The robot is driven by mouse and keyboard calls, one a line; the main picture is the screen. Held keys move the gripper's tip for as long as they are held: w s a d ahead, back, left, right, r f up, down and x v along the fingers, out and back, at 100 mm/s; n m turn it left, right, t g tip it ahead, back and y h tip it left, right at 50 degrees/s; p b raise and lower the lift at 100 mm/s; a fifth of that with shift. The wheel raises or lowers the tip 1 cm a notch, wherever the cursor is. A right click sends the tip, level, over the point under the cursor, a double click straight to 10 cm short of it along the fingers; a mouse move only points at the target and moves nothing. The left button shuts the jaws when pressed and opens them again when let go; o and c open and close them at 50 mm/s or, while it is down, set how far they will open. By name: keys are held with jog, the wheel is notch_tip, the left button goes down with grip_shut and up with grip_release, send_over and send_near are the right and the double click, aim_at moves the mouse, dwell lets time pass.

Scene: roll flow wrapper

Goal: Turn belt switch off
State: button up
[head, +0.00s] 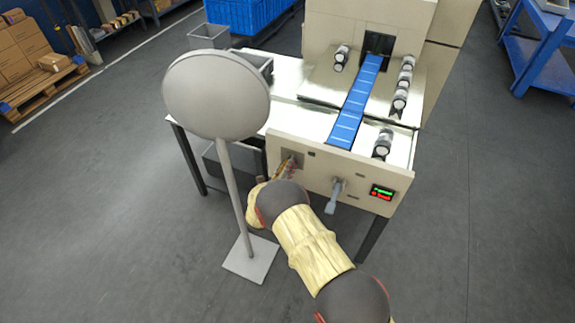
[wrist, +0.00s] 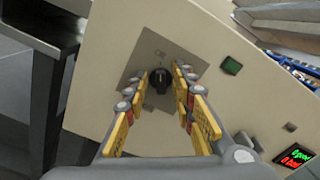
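The belt switch (wrist: 160,80) is a black rotary knob on a grey square plate on the machine's cream front panel, in the middle of the wrist view. A small label above it looks like "Off"; the knob looks roughly upright in the picture. My gripper (wrist: 157,88) is open, with its yellow fingers on either side of the knob. A gap shows on the left; the right finger is closer, and I cannot tell whether it touches. In the head view, my gripper (head: 290,168) is at the panel's left part and hides the knob.
A grey lever (head: 334,196) sticks out between. A round grey disc on a stand (head: 216,95) stands left of my arm. A blue belt (head: 356,105) runs on top.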

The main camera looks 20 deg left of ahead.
jog(key=shift+s, duration=0.1)
jog(key=s, duration=1.1)
jog(key=shift+s+a, duration=0.4)
jog(key=shift+a, duration=0.05)
